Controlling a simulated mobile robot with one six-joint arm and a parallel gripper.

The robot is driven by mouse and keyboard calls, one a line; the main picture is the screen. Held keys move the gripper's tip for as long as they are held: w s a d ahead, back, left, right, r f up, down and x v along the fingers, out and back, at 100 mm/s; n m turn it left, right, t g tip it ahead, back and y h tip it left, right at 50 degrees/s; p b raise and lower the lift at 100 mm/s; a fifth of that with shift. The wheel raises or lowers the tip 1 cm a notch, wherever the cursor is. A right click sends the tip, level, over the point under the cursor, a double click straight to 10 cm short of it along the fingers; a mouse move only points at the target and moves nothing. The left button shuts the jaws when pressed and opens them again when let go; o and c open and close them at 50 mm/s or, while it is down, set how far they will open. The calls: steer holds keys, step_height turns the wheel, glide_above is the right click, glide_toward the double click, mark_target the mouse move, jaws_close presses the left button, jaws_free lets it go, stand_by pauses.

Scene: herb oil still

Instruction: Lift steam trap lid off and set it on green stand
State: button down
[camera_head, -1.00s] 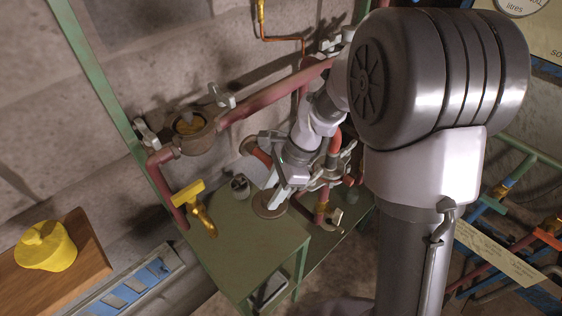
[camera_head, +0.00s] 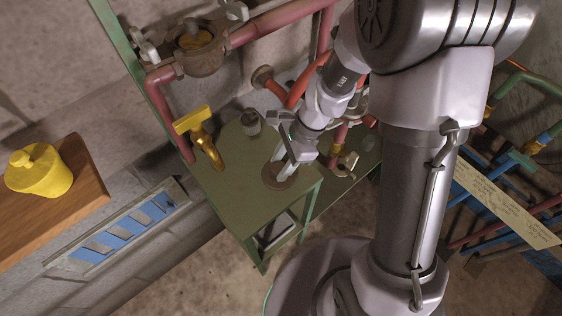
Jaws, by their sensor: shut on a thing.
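The steam trap (camera_head: 203,52) is a brownish round body on the red pipe at upper left. Its top is open and an orange-brown inside shows. The lid, a flat brown disc (camera_head: 275,183), is at the top of the green stand (camera_head: 225,183), near its right side. My gripper (camera_head: 286,163) points down and is shut on the lid from above. I cannot tell whether the lid touches the stand or hangs just over it. The fingers hide part of the lid.
A small grey cylinder (camera_head: 250,123) stands at the back of the stand. A yellow tap-like fitting (camera_head: 203,136) is at the stand's left. Red pipes (camera_head: 300,85) pass close behind my gripper. A yellow pot (camera_head: 40,172) sits on a wooden board at left.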

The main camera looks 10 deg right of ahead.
steer(key=shift+f+b, duration=0.45)
steer(key=shift+f, duration=0.1)
stand_by(0.4)
steer(key=c, duration=0.8)
jaws_free()
steer(key=p+v, duration=0.8)
steer(key=v, duration=1)
steer(key=s+r+n+t+h+b, duration=0.2)
steer(key=s+r+n+t, duration=0.4)
steer(key=s+r+n, duration=0.5)
step_height(320, 180, up, 2)
steer(key=shift+s+a+r+n+t, duration=0.1)
steer(key=shift+s+a+n+t, duration=0.25)
steer(key=shift+s, duration=0.65)
